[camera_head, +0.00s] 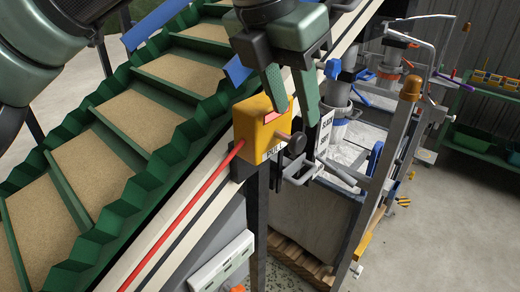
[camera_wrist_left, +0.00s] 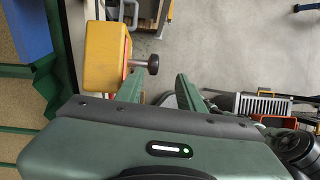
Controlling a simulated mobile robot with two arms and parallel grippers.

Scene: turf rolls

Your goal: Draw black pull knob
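The black pull knob (camera_head: 296,143) sits on a short shaft from the side of a yellow box (camera_head: 262,122) marked PULL, on the conveyor's side rail. In the left wrist view, the knob (camera_wrist_left: 152,64) stands out to the right of the yellow box (camera_wrist_left: 106,57). My left gripper (camera_head: 294,116) is open and empty, its green fingers pointing down just above the knob. In the left wrist view, the knob lies ahead of the fingertips (camera_wrist_left: 158,80), nearer the left finger; I see no contact. My right gripper is not in view.
A red cable (camera_head: 190,205) runs from the box along the pale rail. The green-walled belt (camera_head: 125,125) lies left. Grey frame bars and a bin (camera_head: 320,218) stand close right of the knob. Bare floor (camera_head: 450,220) lies farther right.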

